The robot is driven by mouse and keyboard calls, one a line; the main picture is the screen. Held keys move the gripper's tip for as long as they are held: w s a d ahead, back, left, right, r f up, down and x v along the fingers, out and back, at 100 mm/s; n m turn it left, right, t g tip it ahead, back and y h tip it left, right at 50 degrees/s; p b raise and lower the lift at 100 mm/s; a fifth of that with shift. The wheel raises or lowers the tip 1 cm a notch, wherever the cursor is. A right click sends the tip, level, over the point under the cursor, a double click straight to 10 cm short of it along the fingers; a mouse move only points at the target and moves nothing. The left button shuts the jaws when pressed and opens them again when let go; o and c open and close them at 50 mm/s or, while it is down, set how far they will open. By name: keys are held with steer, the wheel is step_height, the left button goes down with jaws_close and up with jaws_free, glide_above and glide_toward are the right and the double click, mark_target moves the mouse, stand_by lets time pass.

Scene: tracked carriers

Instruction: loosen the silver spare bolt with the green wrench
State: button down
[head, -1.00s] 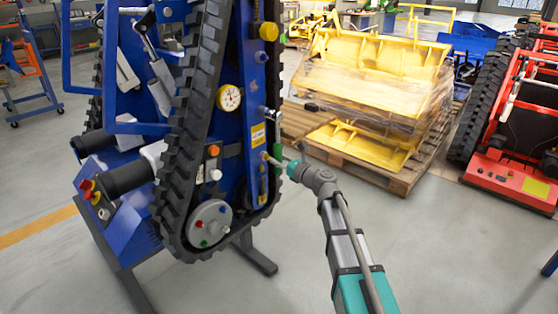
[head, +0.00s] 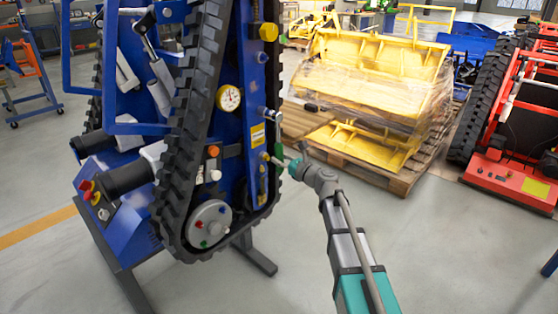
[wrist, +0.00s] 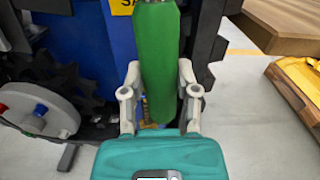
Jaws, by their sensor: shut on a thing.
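The green wrench (wrist: 158,50) stands upright between the fingers of my gripper (wrist: 160,80) in the wrist view, and the fingers are shut on its handle. Its upper end runs out of the picture there. In the head view the wrench (head: 279,151) is a small green strip at the right side of the blue carrier, beside my gripper (head: 289,166). A small silver bolt-like stub (head: 265,156) sticks out of the carrier just left of the wrench. I cannot tell whether this is the spare bolt or whether the wrench's jaw is on it.
The blue tracked carrier (head: 228,150) stands upright on a stand, with a gauge (head: 229,98) and coloured knobs on its side. A pallet (head: 395,176) with wrapped yellow parts is behind my gripper. A red tracked machine (head: 520,140) is far right. Open floor lies in front.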

steer(key=shift+w+d, duration=0.15)
steer(key=shift+w, duration=0.05)
steer(key=shift+w+d+n, duration=0.1)
steer(key=shift+n, duration=0.2)
steer(key=shift+w+d+r+n, duration=0.1)
steer(key=shift+w+d+n, duration=0.3)
steer(key=shift+w+n, duration=0.1)
steer(key=shift+w, duration=0.1)
stand_by(0.5)
steer(key=shift+w+d+r+n+p, duration=0.2)
steer(key=shift+w+d+n+p, duration=0.2)
steer(key=shift+w+n, duration=0.15)
steer(key=shift+w+d+r+n, duration=0.3)
steer(key=shift+w+d+n, duration=0.2)
steer(key=shift+n, duration=0.15)
